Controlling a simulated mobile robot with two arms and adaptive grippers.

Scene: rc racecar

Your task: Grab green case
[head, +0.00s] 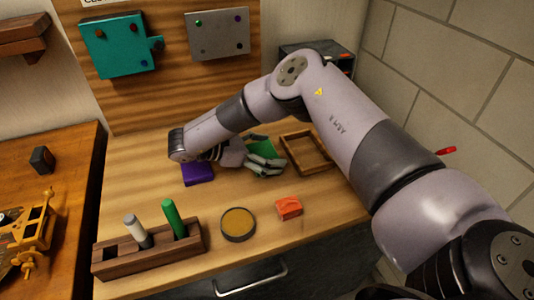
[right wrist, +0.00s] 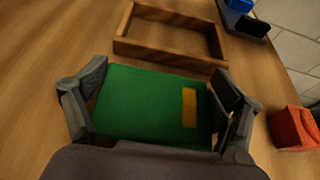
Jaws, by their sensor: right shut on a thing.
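The green case (right wrist: 140,100) is a flat green block with a yellow patch. In the right wrist view it lies between the two fingers of my right gripper (right wrist: 158,112), which is shut on it. In the head view the green case (head: 262,148) is partly hidden by the gripper's fingers, and my right gripper (head: 264,160) reaches it from the left over the table. My left gripper is not in view.
A wooden tray frame (head: 287,146) is right beside the case. A purple block (head: 198,174) lies to the left. An orange-red block (head: 289,208), a round yellow-topped tin (head: 238,224) and a wooden rack (head: 110,262) with a green and a white cylinder stand in front.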

